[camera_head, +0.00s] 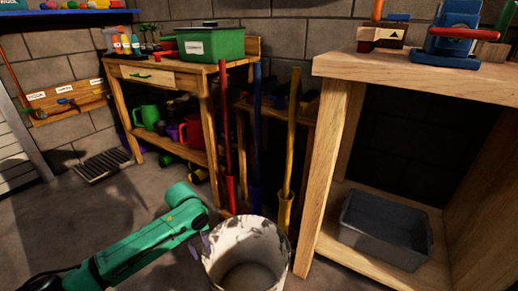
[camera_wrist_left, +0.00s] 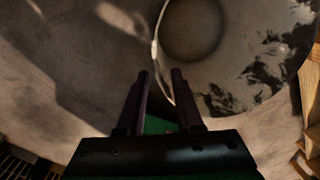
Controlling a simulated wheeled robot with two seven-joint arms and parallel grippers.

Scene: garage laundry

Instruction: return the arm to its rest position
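My left arm (camera_head: 135,245) is green and reaches in from the left, low over the floor. My left gripper (camera_head: 205,243) is at the left side of a white, dark-stained bucket (camera_head: 268,238). In the left wrist view the gripper's two dark fingers (camera_wrist_left: 161,73) stand apart with a gap between them. A thin pale curved edge (camera_wrist_left: 155,45) passes through this gap; I cannot tell whether it is the bucket's rim or handle. The bucket's stained wall (camera_wrist_left: 270,70) fills the right of that view. My right gripper is not in view.
Red (camera_head: 228,140), blue (camera_head: 257,140) and yellow (camera_head: 291,150) long-handled tools stand behind the bucket. A wooden workbench (camera_head: 420,75) with a grey tub (camera_head: 385,232) on its lower shelf is at right. A wooden table (camera_head: 150,75) stands behind.

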